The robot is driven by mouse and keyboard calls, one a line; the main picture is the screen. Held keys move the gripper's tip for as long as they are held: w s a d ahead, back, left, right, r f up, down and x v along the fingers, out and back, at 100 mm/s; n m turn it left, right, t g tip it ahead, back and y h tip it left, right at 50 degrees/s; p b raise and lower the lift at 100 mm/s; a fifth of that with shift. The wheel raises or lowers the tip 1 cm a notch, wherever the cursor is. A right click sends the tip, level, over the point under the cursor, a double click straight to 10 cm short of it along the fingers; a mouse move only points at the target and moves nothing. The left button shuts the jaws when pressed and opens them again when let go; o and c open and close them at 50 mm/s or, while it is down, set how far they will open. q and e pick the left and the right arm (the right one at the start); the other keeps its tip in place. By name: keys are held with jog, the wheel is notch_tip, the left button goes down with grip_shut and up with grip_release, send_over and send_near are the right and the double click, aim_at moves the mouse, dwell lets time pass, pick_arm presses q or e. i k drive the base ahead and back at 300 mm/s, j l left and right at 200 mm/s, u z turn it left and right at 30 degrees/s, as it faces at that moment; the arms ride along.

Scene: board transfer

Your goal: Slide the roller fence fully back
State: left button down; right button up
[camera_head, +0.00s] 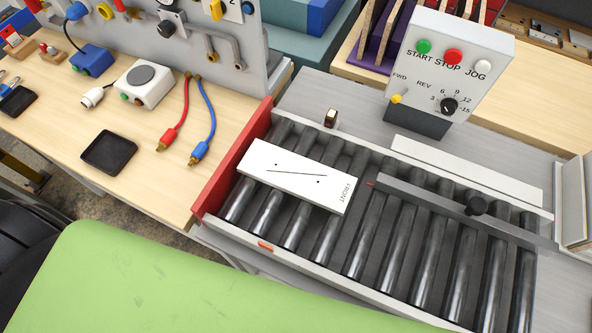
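The roller fence (430,199) is a long grey metal bar lying across the right part of the roller bed. A black knob (474,205) stands on it. Rollers (362,257) show in front of the fence, and a strip of rollers shows between it and the pale back rail (470,176). The fence's left end is beside a small red mark (370,184). A white board (297,176) marked FRONT, with a line and dots on it, lies on the rollers to the left, apart from the fence. Neither of my grippers is in view.
A red end plate (235,160) closes the bed's left end. A control box (447,62) with buttons and a dial stands behind the bed. The wooden bench on the left holds a black tray (109,152) and red and blue leads. A green surface (190,285) fills the lower left foreground.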

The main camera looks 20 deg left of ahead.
aim_at(469, 211)
jog(key=k+l+z, duration=0.1)
jog(key=z, duration=0.3)
jog(key=k+l+z, duration=0.1)
jog(key=z, duration=0.3)
jog(key=l, duration=0.1)
